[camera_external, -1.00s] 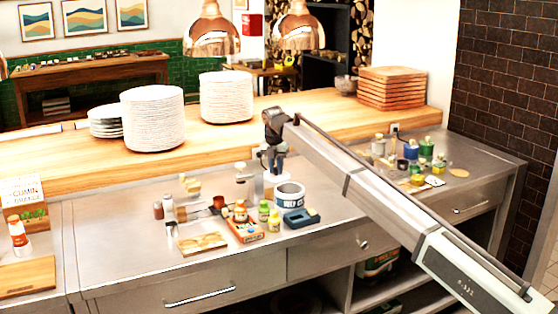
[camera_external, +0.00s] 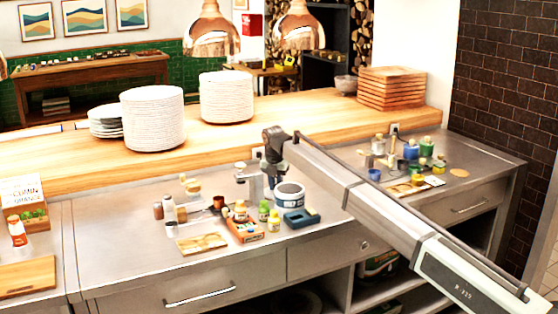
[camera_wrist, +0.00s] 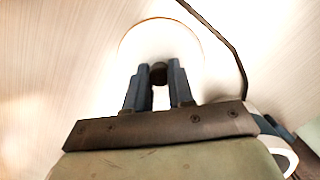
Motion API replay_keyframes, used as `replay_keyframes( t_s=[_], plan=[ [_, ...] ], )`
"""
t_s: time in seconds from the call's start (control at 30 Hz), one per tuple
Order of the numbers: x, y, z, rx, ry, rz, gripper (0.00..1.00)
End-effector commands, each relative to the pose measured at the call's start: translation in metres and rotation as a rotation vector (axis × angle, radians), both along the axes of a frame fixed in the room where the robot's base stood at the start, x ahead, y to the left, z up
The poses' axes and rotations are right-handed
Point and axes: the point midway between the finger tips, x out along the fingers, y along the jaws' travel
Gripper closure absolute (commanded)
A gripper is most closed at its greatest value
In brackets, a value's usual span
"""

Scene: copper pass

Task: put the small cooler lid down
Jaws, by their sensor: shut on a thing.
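The small cooler lid is a pale round disc (camera_wrist: 160,38) in the wrist view, with a dark knob between my fingers. My gripper (camera_wrist: 159,75) is shut on that knob. In the external view my gripper (camera_external: 276,172) is low over the steel counter, beside and above a round white tub with a dark label (camera_external: 290,197). A greyish disc shows at the tub's top. I cannot tell whether this is the lid, or whether the lid touches the tub.
A blue tool-like object (camera_external: 301,218), small bottles (camera_external: 263,212) and an orange box (camera_external: 245,231) crowd the front of the tub. A wooden board (camera_external: 202,243) lies to the left. The steel counter (camera_external: 110,240) is clear at far left. Plate stacks (camera_external: 153,120) stand behind.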

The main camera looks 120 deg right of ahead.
Motion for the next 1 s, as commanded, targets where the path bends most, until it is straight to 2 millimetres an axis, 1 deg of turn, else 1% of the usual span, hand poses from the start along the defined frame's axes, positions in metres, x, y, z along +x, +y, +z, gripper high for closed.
replay_keyframes(
  t_s=[0.03, 0.2, 0.3, 0.53, 0.63, 0.77, 1.0],
  plan=[
    [0.000, 0.000, -0.001, 0.000, 0.000, 0.000, 0.75],
    [0.000, 0.000, 0.000, 0.000, 0.000, 0.000, 0.59],
    [0.000, 0.000, 0.000, 0.000, 0.000, 0.000, 0.51],
    [0.000, 0.000, 0.001, 0.000, 0.000, 0.000, 0.51],
    [0.000, 0.000, 0.005, -0.001, 0.000, 0.000, 0.51],
    [0.002, 0.001, 0.021, -0.001, 0.000, 0.000, 0.51],
    [0.007, 0.006, 0.065, -0.001, 0.000, 0.000, 0.51]
  ],
)
